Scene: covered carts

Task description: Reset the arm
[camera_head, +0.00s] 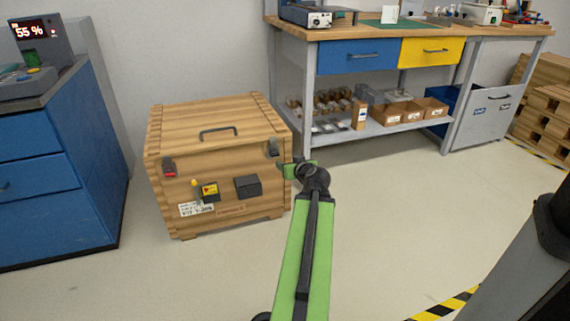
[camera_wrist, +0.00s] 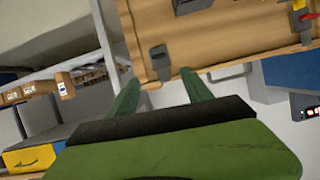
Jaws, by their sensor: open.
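My arm is green with a black strip and reaches forward from the bottom middle of the head view. My gripper (camera_head: 296,166) is by the right front corner of a wooden crate (camera_head: 215,143), partly hidden behind my wrist joint. In the wrist view, my gripper (camera_wrist: 161,86) shows two green fingers spread apart, with nothing held. A dark latch (camera_wrist: 160,64) on the crate (camera_wrist: 215,28) appears between the fingertips. I cannot tell whether the fingers touch the crate. The crate's lid is closed, with a dark handle (camera_head: 219,131) on top.
A blue cabinet (camera_head: 55,170) with a display (camera_head: 35,30) stands at left. A workbench (camera_head: 410,35) with blue and yellow drawers stands behind, with boxes on its shelf. Pallets (camera_head: 550,105) are at far right. The floor (camera_head: 420,210) right of my arm is clear.

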